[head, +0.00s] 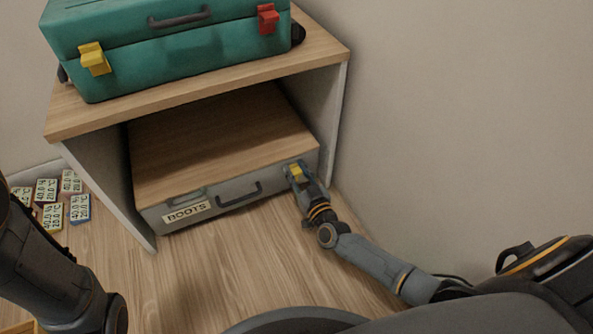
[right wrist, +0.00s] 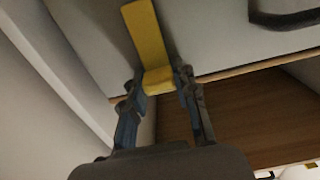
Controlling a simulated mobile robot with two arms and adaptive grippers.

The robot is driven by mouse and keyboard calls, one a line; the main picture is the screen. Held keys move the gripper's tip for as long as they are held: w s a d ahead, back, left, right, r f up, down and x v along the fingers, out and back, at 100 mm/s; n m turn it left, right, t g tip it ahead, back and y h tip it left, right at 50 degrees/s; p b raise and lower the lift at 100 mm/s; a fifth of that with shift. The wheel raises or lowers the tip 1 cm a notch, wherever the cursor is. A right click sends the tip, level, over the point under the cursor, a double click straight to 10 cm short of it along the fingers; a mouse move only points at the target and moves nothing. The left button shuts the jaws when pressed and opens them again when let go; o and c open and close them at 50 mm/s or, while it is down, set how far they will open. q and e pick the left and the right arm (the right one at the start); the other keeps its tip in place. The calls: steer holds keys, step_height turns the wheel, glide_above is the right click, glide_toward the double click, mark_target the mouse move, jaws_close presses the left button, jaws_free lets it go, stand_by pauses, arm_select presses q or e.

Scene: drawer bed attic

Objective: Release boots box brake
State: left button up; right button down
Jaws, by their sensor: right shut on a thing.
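The grey boots box (head: 229,198) with a wooden top sits on the floor under the shelf, with a "BOOTS" label (head: 187,212) and a dark handle (head: 239,194) on its front. The yellow brake lever (head: 296,173) is at the right end of that front. My right gripper (head: 298,174) is at the lever. In the right wrist view the lever (right wrist: 147,38) comes down between the two fingers of the gripper (right wrist: 159,88), which are shut on its lower end. My left arm shows at the left edge of the head view, but its gripper is out of view.
A teal case (head: 180,50) with a yellow latch (head: 94,58) and a red latch (head: 268,18) stands on the wooden shelf (head: 200,91). Several small labelled blocks (head: 52,217) lie on the floor at left. A wall is close on the right. The floor before the box is clear.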

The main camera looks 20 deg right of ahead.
steer(key=shift+f+b, duration=0.2)
steer(key=shift+b, duration=0.15)
steer(key=s+t+b, duration=0.1)
steer(key=t+b, duration=0.1)
steer(key=b, duration=0.2)
steer(key=s+f+t+b, duration=0.1)
steer(key=t+b, duration=0.1)
steer(key=b, duration=0.2)
steer(key=shift+s, duration=0.25)
steer(key=c, duration=1)
jaws_free()
